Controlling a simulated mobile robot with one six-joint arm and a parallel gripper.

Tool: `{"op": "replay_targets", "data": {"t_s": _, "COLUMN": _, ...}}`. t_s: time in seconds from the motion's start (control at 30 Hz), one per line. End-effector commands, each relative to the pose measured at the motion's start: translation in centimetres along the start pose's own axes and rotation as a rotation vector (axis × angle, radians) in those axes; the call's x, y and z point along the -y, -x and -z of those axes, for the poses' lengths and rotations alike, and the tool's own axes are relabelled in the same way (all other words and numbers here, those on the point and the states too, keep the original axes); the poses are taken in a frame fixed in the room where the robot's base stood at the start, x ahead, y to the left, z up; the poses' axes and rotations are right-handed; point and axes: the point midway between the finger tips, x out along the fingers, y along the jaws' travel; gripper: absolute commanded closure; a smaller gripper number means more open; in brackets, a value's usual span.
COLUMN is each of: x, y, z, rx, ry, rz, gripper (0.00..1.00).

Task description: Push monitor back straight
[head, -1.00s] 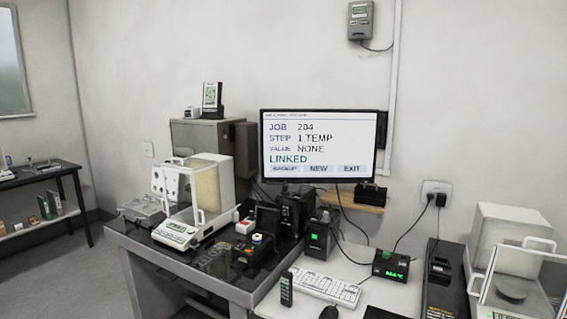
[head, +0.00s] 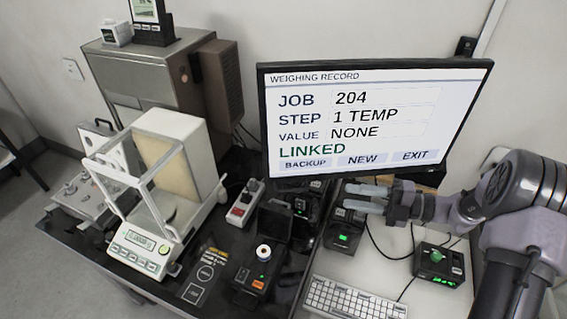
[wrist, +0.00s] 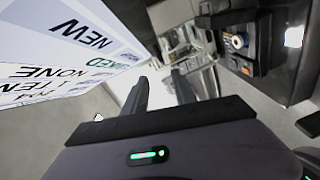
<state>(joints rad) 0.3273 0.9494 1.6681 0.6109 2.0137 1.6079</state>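The monitor (head: 372,115) is a wide black-framed screen showing JOB 204, STEP 1 TEMP, VALUE NONE and LINKED. Its right edge slants in the head view; I cannot tell how far it is turned. Its screen (wrist: 75,45) also fills the upper left of the wrist view, close beside the fingers. My gripper (head: 347,197) is just below the monitor's lower edge, towards its right half, with the fingers pointing left. In the wrist view my gripper (wrist: 158,78) has two dark fingers apart, with nothing between them. I see no contact with the monitor.
A white balance (head: 155,185) stands on the dark table at left, beside a grey cabinet (head: 150,75). Cables hang behind.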

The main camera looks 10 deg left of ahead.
Motion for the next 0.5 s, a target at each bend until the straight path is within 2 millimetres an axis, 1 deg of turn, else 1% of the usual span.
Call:
{"op": "replay_targets", "data": {"t_s": 0.2, "x": 0.4, "y": -6.3, "z": 0.2, "rx": -0.008, "ry": 0.004, "rz": 0.004, "gripper": 0.68}}
{"op": "replay_targets", "data": {"t_s": 0.3, "x": 0.4, "y": -9.2, "z": 0.2, "rx": -0.007, "ry": 0.005, "rz": 0.005, "gripper": 0.68}}
{"op": "replay_targets", "data": {"t_s": 0.4, "x": 0.4, "y": -11.6, "z": 0.2, "rx": -0.006, "ry": 0.006, "rz": 0.005, "gripper": 0.68}}
{"op": "replay_targets", "data": {"t_s": 0.5, "x": 0.4, "y": -13.6, "z": 0.2, "rx": -0.006, "ry": 0.006, "rz": 0.006, "gripper": 0.68}}
